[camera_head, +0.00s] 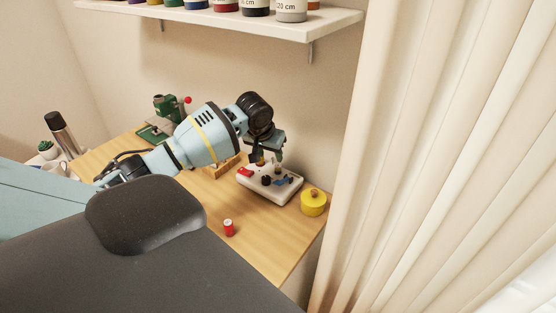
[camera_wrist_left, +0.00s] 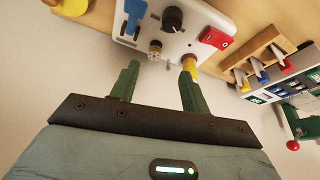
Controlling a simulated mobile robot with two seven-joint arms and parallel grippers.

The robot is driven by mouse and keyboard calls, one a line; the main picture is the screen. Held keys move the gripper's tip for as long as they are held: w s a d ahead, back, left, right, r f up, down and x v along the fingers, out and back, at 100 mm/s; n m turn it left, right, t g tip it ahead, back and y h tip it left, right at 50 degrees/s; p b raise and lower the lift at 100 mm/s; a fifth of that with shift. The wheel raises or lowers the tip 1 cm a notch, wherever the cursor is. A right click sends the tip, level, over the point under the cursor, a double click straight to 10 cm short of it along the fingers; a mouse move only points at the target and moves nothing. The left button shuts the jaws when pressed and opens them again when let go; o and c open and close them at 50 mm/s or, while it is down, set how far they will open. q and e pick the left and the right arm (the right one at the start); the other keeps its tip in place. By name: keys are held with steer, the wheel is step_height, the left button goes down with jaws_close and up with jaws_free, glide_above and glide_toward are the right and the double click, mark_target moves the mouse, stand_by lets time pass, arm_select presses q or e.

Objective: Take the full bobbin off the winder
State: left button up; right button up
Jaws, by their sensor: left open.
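The winder (camera_head: 285,195) is a white box on the wooden table, with a red switch, a dark knob and a blue part on top. In the left wrist view the winder (camera_wrist_left: 192,17) is at the top, and a small, pale and dark round part (camera_wrist_left: 155,48), perhaps the bobbin, stands near its edge. My left gripper (camera_head: 265,157) is over the winder's back side. In the wrist view its green fingers (camera_wrist_left: 160,67) are apart with nothing held between them. A yellow part (camera_wrist_left: 190,66) is partly hidden behind the right finger; I cannot tell what it is. My right gripper is out of view.
A yellow round container (camera_head: 313,204) stands right of the winder, and a red spool (camera_head: 228,229) in front. A green machine (camera_head: 166,105) stands further back. A curtain (camera_head: 430,150) hangs at right.

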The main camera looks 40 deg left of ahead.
mark_target(278, 166)
arm_select(q)
steer(key=shift+x, duration=1.1)
steer(key=shift+w+f, duration=0.15)
steer(key=x, duration=0.2)
steer(key=b+x, duration=0.1)
steer(key=x, duration=0.1)
steer(key=shift+w+d, duration=0.25)
steer(key=shift+w, duration=0.15)
steer(key=shift+w+a+f, duration=0.1)
steer(key=shift+w+f, duration=0.1)
steer(key=shift+f, duration=0.2)
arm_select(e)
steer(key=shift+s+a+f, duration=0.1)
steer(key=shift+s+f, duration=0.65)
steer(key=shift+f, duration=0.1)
arm_select(q)
steer(key=shift+r, duration=0.1)
steer(key=shift+c, duration=0.3)
jaws_close()
